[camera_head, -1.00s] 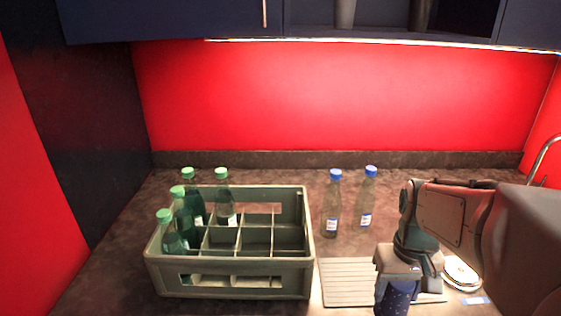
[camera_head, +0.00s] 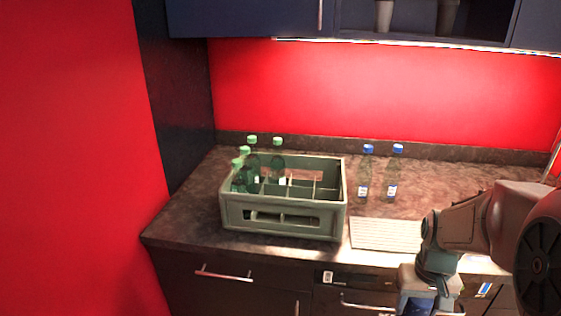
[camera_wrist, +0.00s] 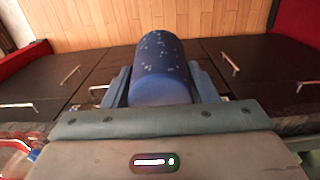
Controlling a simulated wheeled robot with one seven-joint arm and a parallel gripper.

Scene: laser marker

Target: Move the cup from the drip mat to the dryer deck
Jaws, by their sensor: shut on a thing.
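My gripper (camera_wrist: 160,88) is shut on a dark blue cup with pale speckles (camera_wrist: 160,62), one finger on each side of it. In the head view my gripper (camera_head: 419,285) is low at the right, in front of the counter edge, with the cup (camera_head: 416,303) cut off at the bottom of the picture. The ribbed pale drip mat (camera_head: 384,235) lies on the counter, with nothing seen on its visible part; my arm hides its right end. I cannot make out a dryer deck in either view.
A grey-green crate (camera_head: 283,219) with several green-capped bottles stands on the counter left of the mat. Two blue-capped bottles (camera_head: 365,175) (camera_head: 394,175) stand behind the mat. Drawer fronts with handles (camera_head: 224,274) lie below the counter. Wooden floor (camera_wrist: 90,22) shows in the wrist view.

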